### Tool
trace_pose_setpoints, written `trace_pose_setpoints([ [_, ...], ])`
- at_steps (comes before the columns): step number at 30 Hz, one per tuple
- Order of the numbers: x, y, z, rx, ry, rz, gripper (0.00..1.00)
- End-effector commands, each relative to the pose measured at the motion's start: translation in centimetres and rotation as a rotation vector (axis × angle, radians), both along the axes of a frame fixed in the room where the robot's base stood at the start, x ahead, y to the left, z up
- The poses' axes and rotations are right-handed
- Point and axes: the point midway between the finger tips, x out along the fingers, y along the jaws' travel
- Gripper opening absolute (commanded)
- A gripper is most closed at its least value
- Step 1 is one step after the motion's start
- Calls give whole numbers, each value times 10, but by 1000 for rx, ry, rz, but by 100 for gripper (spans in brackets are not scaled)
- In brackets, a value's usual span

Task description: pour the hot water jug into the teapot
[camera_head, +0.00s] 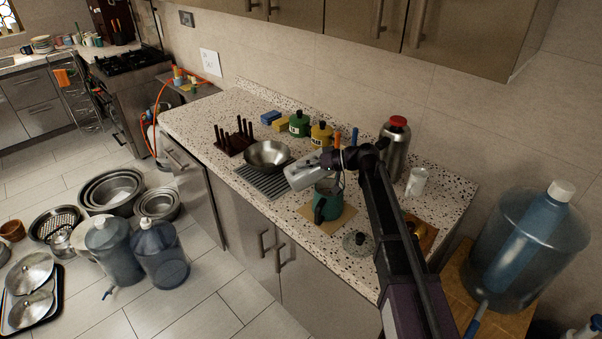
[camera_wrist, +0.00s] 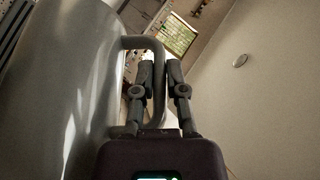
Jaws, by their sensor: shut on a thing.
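The steel jug (camera_head: 303,173) is in my gripper (camera_head: 345,158), tipped well over on its side above the counter. In the wrist view the jug's big metal body (camera_wrist: 60,90) fills the left, and my gripper (camera_wrist: 160,65) is shut on its handle (camera_wrist: 130,85). A teal teapot (camera_head: 327,208) with a dark handle stands upright on a tan mat (camera_head: 340,220), just below and right of the jug's body. Its top is partly hidden, and I cannot tell whether water is flowing. A round lid with a knob (camera_head: 358,243) lies on the counter nearby.
A steel bowl (camera_head: 267,154) sits on a dark drying rack left of the jug. Green (camera_head: 299,124) and yellow (camera_head: 321,134) canisters and a red-topped flask (camera_head: 395,141) stand behind. A white cup (camera_head: 417,181) is to the right. The counter's front strip is clear.

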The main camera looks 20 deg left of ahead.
Motion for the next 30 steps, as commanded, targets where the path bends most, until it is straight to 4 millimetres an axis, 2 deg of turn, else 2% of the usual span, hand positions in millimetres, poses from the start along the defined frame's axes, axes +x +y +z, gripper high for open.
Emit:
trace_pose_setpoints([
  [1, 2, -2, -6, 19, 13, -1, 0],
  [30, 25, -32, -21, 348, 268, 1, 0],
])
